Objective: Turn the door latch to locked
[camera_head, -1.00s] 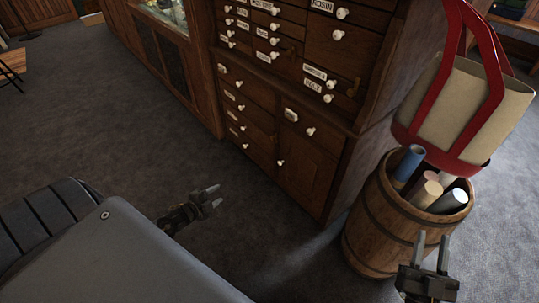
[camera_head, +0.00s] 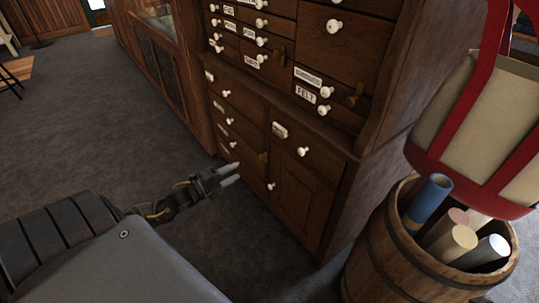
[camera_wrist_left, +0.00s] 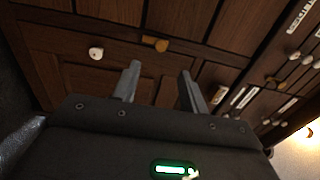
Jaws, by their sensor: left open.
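The dark wood cabinet has a small panelled door (camera_head: 302,200) at its lower right, with a white knob (camera_head: 303,151). A small brown wooden latch (camera_head: 263,156) sits by the door's left edge; how it is turned is too small to tell. In the left wrist view a latch (camera_wrist_left: 161,45) shows beyond my fingertips, with a white knob (camera_wrist_left: 96,53) to its left. My left gripper (camera_head: 228,174) is open and empty, in front of the cabinet's lower drawers, and appears apart from the latch. My right gripper is out of view.
A wooden barrel (camera_head: 385,245) with several paper rolls stands right of the cabinet, with a red and cream bag (camera_head: 468,115) above it. Small labelled drawers with white knobs fill the cabinet's upper part. Grey carpet (camera_head: 90,130) is clear at left.

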